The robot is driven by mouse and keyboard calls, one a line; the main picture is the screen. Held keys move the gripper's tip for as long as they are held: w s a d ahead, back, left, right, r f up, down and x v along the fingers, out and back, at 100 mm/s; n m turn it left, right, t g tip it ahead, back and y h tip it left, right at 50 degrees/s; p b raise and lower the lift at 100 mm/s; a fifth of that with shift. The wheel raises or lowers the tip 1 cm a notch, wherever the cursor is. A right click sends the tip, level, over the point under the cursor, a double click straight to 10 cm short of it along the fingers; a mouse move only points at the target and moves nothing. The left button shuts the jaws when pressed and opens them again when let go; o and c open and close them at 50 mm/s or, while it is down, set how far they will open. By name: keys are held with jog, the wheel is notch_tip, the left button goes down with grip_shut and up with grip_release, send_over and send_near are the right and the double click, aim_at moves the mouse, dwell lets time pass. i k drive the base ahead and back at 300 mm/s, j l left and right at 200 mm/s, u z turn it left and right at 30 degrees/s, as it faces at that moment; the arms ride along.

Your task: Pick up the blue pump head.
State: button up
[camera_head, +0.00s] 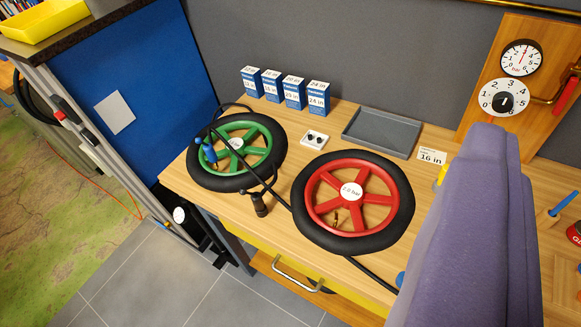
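The blue pump head (208,151) is small and lies over the left side of the wheel with the green rim (262,150). A black hose (270,190) runs near it, looping over this wheel and down toward the right. My gripper (487,138) shows as a large purple shape close to the camera at the right. It is well to the right of the pump head and apart from it in the picture. Its fingers overlap, so I cannot tell whether they are open or shut.
A wheel with a red rim (322,208) lies on the wooden bench (235,207), right of the green one. Behind are several blue-white boxes (271,86), a white block (314,139) and a grey tray (381,131). A gauge board (540,50) stands at the back right.

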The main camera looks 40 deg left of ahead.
aim_at(209, 151)
jog(key=i+j, duration=0.1)
jog(key=j, duration=0.3)
jog(key=i+j, duration=0.15)
jog(key=j, duration=0.3)
jog(key=i+j, duration=0.1)
jog(key=j, duration=0.3)
jog(key=i+j, duration=0.15)
jog(key=j, duration=0.25)
jog(key=i+j, duration=0.1)
jog(key=j, duration=0.35)
jog(key=i+j, duration=0.1)
jog(key=j, duration=0.3)
jog(key=i+j, duration=0.15)
jog(key=j, duration=0.25)
jog(key=i+j, duration=0.1)
jog(key=j, duration=0.3)
jog(key=z, duration=0.05)
